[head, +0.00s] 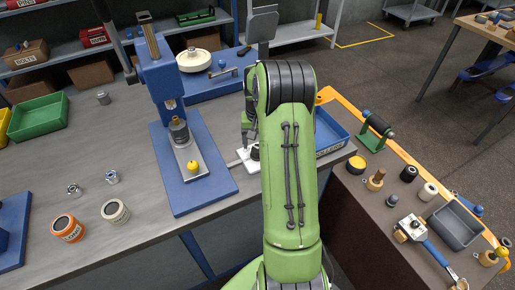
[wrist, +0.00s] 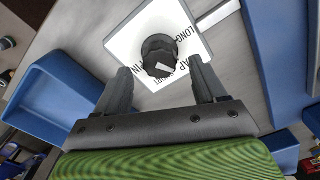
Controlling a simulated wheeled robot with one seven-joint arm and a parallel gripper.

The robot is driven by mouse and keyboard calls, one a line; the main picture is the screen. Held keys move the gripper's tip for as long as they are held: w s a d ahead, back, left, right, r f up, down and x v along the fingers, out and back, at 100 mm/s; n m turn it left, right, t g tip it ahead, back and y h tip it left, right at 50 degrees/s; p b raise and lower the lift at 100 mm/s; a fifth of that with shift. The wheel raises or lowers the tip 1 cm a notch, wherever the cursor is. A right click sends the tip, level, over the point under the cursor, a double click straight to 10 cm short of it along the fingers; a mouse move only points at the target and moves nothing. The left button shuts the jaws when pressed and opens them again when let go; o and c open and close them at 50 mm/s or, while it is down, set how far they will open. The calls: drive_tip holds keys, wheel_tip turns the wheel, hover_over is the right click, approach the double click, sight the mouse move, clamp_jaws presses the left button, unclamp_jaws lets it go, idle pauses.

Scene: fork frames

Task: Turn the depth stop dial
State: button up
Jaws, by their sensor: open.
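The depth stop dial (wrist: 158,48) is a round black knob with a pale mark on its lower part. It sits on a white plate (wrist: 130,42) printed with black words, among them "LONG" and "PIN"; some lettering is partly hidden. My gripper (wrist: 161,70) is open, with one finger on each side of the dial in the wrist view. No finger visibly touches it; the height gap is hard to judge. In the head view, my gripper (head: 249,134) is above the plate (head: 246,163), and my arm hides part of the plate.
A blue press (head: 162,85) on its blue base (head: 222,183) stands just left of my gripper. A blue bin (head: 328,132) is right of the plate, partly behind my arm.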

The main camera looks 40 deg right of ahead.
wheel_tip(320, 180, down, 3)
drive_tip(key=shift+r, duration=0.2)
drive_tip(key=c, duration=1.1)
drive_tip(key=shift+o, duration=0.2)
